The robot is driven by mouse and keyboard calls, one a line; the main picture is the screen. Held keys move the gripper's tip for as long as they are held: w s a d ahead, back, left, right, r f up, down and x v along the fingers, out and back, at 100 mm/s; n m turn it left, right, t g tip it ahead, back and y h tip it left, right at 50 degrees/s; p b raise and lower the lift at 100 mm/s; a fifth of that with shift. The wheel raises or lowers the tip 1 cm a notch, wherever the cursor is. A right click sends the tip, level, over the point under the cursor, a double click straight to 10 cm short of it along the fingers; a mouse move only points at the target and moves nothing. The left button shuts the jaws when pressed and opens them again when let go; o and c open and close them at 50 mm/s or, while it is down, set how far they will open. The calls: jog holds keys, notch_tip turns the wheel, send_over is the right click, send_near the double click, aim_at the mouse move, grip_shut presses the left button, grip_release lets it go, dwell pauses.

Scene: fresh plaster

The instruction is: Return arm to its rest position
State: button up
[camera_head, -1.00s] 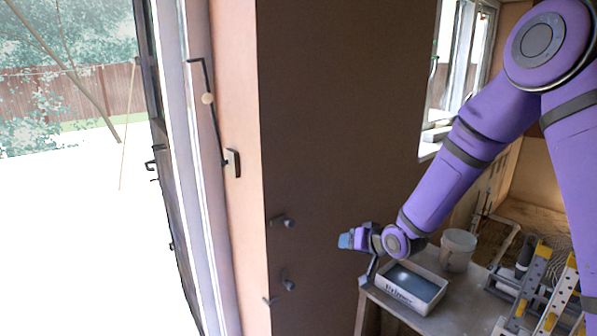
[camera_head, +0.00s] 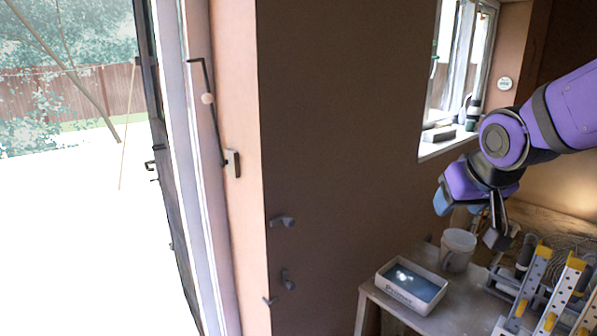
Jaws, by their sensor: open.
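My purple arm comes in from the right edge in the head view, with its wrist folded above the workbench (camera_head: 462,303). My gripper (camera_head: 503,238) hangs at the end of the wrist, dark and small, its fingers pointing down. It is open, and I see nothing held in it. It is just right of the white bucket (camera_head: 458,247) in the picture, and appears above the bench top. Part of the gripper is dark and hard to make out.
A white tray (camera_head: 383,288) with blue liquid stands at the bench's left front. Yellow-and-grey ladder-like pieces (camera_head: 536,280) lie at right. A window sill (camera_head: 447,143) holds small items behind the arm. A brown wall (camera_head: 345,130) and open doorway are left.

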jog(key=s+d+r+g, duration=0.1)
jog(key=s+r, duration=0.1)
jog(key=s, duration=0.7)
jog(key=s+d+r+g, duration=0.1)
jog(key=s, duration=0.7)
jog(key=shift+s+r, duration=0.35)
jog(key=shift+r, duration=0.05)
jog(key=shift+d, duration=0.1)
dwell(0.6)
